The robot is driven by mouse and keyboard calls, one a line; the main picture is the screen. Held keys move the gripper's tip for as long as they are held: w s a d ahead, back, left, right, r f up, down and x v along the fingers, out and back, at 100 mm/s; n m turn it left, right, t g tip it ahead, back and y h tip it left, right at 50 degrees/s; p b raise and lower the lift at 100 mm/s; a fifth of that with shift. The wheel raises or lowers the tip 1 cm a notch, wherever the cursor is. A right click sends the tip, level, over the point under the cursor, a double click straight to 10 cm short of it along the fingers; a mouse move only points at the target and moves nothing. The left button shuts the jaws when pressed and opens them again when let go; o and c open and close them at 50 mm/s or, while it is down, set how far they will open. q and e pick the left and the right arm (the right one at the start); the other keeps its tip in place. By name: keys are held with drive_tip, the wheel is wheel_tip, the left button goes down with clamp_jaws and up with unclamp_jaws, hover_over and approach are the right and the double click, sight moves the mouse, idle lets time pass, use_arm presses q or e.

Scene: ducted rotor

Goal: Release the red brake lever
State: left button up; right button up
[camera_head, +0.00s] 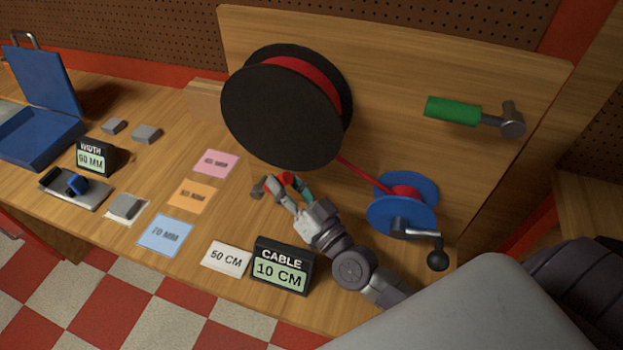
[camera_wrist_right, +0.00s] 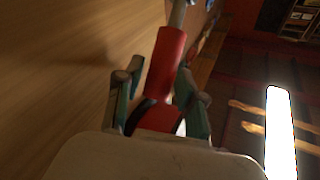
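The red brake lever (camera_head: 287,178) is at the lower edge of the large black reel (camera_head: 283,115), partly hidden by my right gripper. Its grey end (camera_head: 258,190) shows to the left. My right gripper (camera_head: 287,184) reaches it from below right. In the right wrist view, the lever's red handle (camera_wrist_right: 166,62) lies between the two fingers (camera_wrist_right: 160,80). My left gripper is not in view.
A blue spool (camera_head: 376,218) with a crank (camera_head: 437,257) stands right of my right gripper, linked by red cable to the reel. A green-handled lever (camera_head: 452,110) is on the upright board. A cable display (camera_head: 282,268) and coloured cards (camera_head: 189,196) lie in front and left.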

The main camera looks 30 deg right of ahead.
drive_tip(key=r+v, duration=0.3)
drive_tip(key=v, duration=1.2)
drive_tip(key=shift+v, duration=0.8)
drive_tip(key=shift+f, duration=0.15)
drive_tip(key=shift+c, duration=0.2)
